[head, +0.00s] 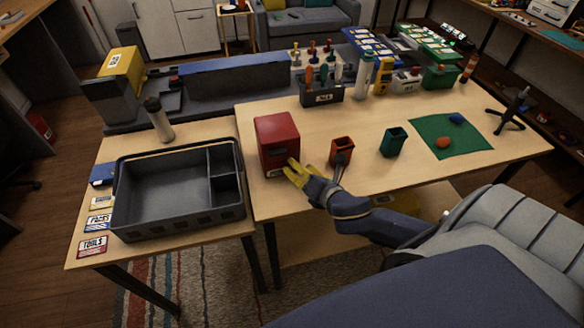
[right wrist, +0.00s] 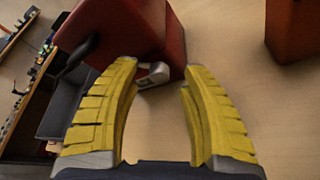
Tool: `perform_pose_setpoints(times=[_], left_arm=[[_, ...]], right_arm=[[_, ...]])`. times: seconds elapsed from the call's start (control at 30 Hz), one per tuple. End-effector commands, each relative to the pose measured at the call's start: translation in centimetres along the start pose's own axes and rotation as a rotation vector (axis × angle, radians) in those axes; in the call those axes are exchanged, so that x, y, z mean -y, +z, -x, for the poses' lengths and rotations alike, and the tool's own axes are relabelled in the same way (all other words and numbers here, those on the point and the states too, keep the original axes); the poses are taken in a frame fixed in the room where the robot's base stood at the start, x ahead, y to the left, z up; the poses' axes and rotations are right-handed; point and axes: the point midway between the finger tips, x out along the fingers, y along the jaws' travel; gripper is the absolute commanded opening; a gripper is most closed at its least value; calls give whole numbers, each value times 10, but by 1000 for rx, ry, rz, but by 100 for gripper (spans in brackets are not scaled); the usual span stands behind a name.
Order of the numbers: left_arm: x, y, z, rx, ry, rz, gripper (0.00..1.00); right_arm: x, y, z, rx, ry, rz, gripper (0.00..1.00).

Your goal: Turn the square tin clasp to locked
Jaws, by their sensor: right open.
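A red square tin (head: 277,141) stands on the wooden table, left of centre in the head view. In the right wrist view the red tin (right wrist: 115,28) fills the upper left, with a small grey metal clasp (right wrist: 154,74) on its face. My right gripper (head: 291,170) is open, its yellow fingers at the tin's near right lower side. In the right wrist view the clasp shows between the fingers, close to the left one; I cannot tell whether they touch. My left gripper is not in view.
A red open bin (head: 341,150) and a green bin (head: 393,142) stand right of the tin. A green mat (head: 452,148) with small lumps lies further right. A grey tray (head: 178,232) is on the left table. A tool holder (head: 321,96) stands behind.

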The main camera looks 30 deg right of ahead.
Motion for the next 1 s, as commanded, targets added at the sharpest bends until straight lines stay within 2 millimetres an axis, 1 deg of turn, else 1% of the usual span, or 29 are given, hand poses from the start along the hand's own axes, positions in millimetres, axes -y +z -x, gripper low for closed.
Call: perform_pose_setpoints(times=[0.2,0.57,0.93,1.0], left_arm=[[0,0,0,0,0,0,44],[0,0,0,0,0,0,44],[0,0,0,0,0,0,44],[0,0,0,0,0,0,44]], right_arm=[[3,2,-8,6,-5,-3,44],[4,2,-9,6,-6,-3,44],[4,2,-9,6,-6,-3,1],[4,3,-9,6,-6,-3,0]])
